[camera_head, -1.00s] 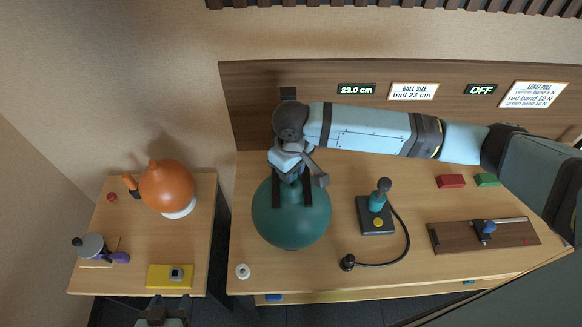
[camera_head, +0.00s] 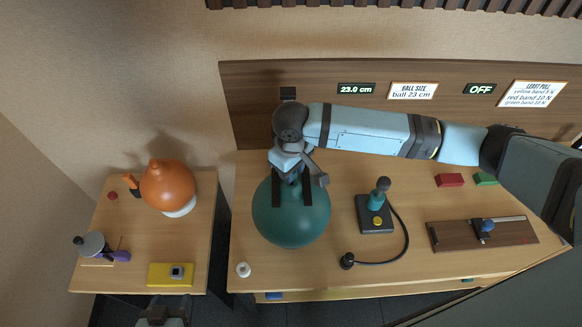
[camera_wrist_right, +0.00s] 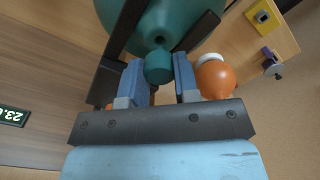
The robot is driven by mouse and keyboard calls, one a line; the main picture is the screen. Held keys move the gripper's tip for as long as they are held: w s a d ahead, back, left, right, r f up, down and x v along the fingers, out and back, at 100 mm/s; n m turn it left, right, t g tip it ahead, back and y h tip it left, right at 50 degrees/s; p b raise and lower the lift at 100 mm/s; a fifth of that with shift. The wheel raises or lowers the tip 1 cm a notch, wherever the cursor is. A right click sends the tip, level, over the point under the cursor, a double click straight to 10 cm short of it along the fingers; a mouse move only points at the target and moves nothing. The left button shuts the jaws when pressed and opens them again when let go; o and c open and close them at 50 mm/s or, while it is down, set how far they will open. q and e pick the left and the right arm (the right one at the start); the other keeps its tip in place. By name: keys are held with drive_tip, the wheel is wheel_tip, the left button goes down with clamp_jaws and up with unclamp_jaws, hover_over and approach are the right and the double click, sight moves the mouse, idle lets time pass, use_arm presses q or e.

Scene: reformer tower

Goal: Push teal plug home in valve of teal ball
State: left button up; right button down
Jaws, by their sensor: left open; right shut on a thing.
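The teal ball (camera_head: 291,222) rests on the bench, and its top is under my right gripper (camera_head: 290,182). In the right wrist view the ball (camera_wrist_right: 160,12) fills the top, with a small dark valve hole (camera_wrist_right: 159,41) facing the camera. My right gripper (camera_wrist_right: 159,80) is shut on the teal plug (camera_wrist_right: 159,69), which is in line with the valve and close to it. I cannot tell whether the plug's tip has entered. Two dark bars flank the ball. My left gripper (camera_head: 164,312) is open at the bottom edge, mostly cut off.
A pump (camera_head: 377,215) with a hose stands right of the ball. A white ring (camera_head: 243,269) lies at the bench's front left. A gauge board (camera_head: 482,232) is at the right. An orange ball (camera_head: 167,187) and a yellow block (camera_head: 170,274) are on the side table.

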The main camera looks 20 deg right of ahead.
drive_tip(key=shift+f, duration=0.25)
drive_tip(key=shift+f, duration=0.5)
use_arm(q)
drive_tip(key=shift+w+r, duration=0.1)
drive_tip(key=shift+w, duration=0.1)
use_arm(e)
drive_tip(key=shift+f, duration=0.65)
use_arm(q)
drive_tip(key=shift+s, duration=0.2)
use_arm(e)
drive_tip(key=c, duration=0.8)
unclamp_jaws()
